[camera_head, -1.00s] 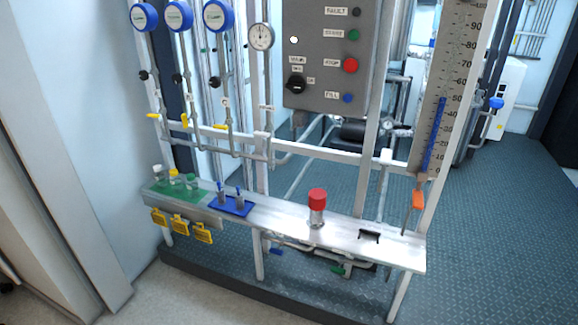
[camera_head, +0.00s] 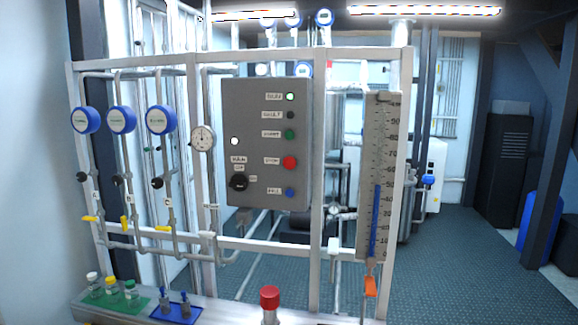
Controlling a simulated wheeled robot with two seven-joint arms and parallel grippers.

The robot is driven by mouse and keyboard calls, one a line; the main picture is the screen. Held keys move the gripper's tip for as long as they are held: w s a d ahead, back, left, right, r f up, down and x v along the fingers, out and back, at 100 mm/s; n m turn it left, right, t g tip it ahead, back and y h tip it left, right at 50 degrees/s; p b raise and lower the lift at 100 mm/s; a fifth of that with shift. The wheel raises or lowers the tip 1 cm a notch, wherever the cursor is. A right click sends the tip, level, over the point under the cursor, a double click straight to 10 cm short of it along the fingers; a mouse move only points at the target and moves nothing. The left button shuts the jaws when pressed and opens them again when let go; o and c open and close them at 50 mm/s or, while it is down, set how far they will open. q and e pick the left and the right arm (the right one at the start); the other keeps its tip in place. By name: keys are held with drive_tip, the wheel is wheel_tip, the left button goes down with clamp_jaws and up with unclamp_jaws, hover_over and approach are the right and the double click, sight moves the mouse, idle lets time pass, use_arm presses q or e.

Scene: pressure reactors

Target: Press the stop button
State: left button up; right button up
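The red stop button (camera_head: 290,162) sits on the right side of the grey control panel (camera_head: 262,110), beside a small label that appears to read STOP. A green button (camera_head: 290,134) is above it and a blue button (camera_head: 290,193) is below it. A black rotary knob (camera_head: 239,182) is at the panel's lower left. A lit white lamp (camera_head: 290,97) is at the upper right of the panel, and another (camera_head: 234,141) is on its left side. Neither of my grippers is in view.
A shelf below the panel holds a red-capped cylinder (camera_head: 270,298), a green tray (camera_head: 125,304) with small bottles, and a blue tray (camera_head: 176,310). A tall level gauge (camera_head: 380,170) stands right of the panel. Blue round gauges and pipes are at left. Open floor (camera_head: 460,240) lies at right.

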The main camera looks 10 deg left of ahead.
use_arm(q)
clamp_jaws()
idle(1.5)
